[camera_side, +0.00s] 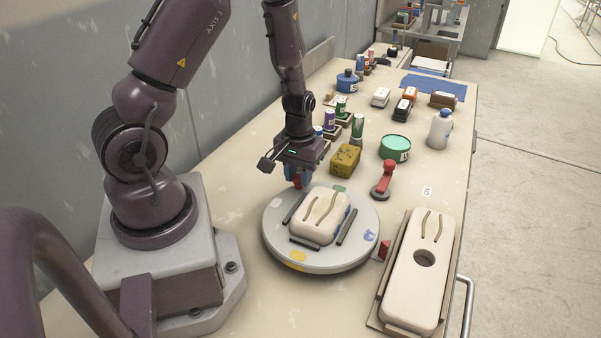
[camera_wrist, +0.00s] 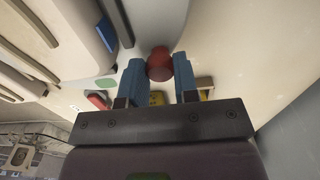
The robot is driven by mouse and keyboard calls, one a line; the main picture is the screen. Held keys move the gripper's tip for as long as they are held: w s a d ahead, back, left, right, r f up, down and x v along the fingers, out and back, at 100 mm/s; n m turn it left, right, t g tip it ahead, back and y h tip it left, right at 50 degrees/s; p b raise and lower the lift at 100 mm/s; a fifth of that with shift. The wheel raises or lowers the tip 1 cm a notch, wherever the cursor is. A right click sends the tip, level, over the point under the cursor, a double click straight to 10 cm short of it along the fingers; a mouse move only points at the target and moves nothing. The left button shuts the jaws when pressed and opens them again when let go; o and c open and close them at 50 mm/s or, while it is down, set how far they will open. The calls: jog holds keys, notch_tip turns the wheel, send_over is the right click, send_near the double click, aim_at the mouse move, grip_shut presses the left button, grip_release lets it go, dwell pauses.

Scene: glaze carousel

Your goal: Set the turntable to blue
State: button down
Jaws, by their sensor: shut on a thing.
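The turntable (camera_side: 358,215) is a round grey disc carrying a pale, grooved block (camera_side: 322,212) between dark rails. Its rim has a yellow patch (camera_side: 297,256), a blue patch (camera_side: 370,235) and a green patch (camera_side: 339,188). A red wedge-shaped pointer (camera_side: 385,250) stands beside the rim at the right; the blue patch is close to it, slightly toward the back. My gripper (camera_side: 297,182) points down at the turntable's back-left rim. In the wrist view its blue fingers are shut on a red round knob (camera_wrist: 159,62). The knob is mostly hidden in the side view.
A red-handled lever (camera_side: 386,172) stands behind the turntable. A pale slab with a hole (camera_side: 433,245) lies on a board at the right. A yellow block (camera_side: 345,159), a green tin (camera_side: 394,148), a white bottle (camera_side: 440,130) and several jars stand farther back.

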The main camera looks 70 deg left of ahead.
dwell(0.3)
jog(key=c, duration=0.9)
grip_release()
jog(key=shift+o, duration=0.2)
notch_tip(320, 180, up, 13)
jog(key=s+d+r+m+t, duration=0.2)
jog(key=s+d+r+m, duration=0.2)
jog(key=d+r, duration=0.3)
jog(key=s+d+r+m+t, duration=0.3)
jog(key=s+d+r+m, duration=0.1)
jog(key=d+r, duration=0.3)
jog(key=shift+r+m+t, duration=0.3)
jog(key=shift+r+m, duration=0.2)
jog(key=shift+r, duration=0.4)
